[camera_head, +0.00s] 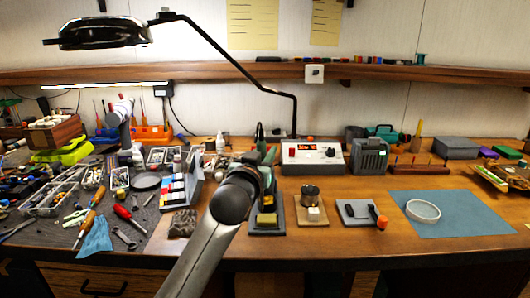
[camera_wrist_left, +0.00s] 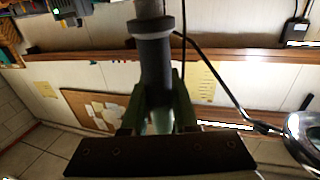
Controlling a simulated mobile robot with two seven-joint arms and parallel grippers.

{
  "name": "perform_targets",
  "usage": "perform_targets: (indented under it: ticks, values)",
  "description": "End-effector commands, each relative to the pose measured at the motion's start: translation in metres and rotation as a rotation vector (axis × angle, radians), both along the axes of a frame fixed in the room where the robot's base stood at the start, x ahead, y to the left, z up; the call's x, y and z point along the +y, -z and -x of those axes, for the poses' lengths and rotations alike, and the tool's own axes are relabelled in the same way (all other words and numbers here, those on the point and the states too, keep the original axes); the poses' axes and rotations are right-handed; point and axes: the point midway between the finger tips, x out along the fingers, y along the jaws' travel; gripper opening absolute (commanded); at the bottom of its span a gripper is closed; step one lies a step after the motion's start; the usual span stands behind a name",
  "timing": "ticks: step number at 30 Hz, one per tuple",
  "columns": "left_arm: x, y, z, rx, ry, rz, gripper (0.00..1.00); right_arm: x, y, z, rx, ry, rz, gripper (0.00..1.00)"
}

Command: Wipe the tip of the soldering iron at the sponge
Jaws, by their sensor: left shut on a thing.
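My left gripper (camera_head: 264,168) is in the middle of the head view, above the soldering stand, with my forearm in front of part of it. In the left wrist view its green fingers (camera_wrist_left: 160,112) are shut on the dark cylindrical handle of the soldering iron (camera_wrist_left: 154,65). The iron's tip is hidden in both views. The yellow sponge (camera_head: 266,218) sits on the dark stand (camera_head: 267,230), just below the gripper in the head view. I cannot tell whether the tip touches it. My right gripper is not in view.
A white soldering station (camera_head: 312,152) stands behind. A small brass-coloured pot on a wooden base (camera_head: 310,208) and a grey plate with an orange-ended tool (camera_head: 358,212) lie to the right. A blue mat (camera_head: 460,212) carries a white dish (camera_head: 423,211). Tools crowd the left; a lamp arm (camera_head: 240,68) hangs overhead.

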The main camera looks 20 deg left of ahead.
Motion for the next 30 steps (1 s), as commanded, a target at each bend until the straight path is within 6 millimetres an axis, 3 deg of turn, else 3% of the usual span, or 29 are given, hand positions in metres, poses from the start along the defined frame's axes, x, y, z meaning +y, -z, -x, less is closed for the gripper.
perform_targets:
  ticks: [30]
  values:
    - [-0.0002,0.0059,0.0,-0.001,0.001,0.001,0.0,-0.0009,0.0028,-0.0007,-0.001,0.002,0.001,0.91]
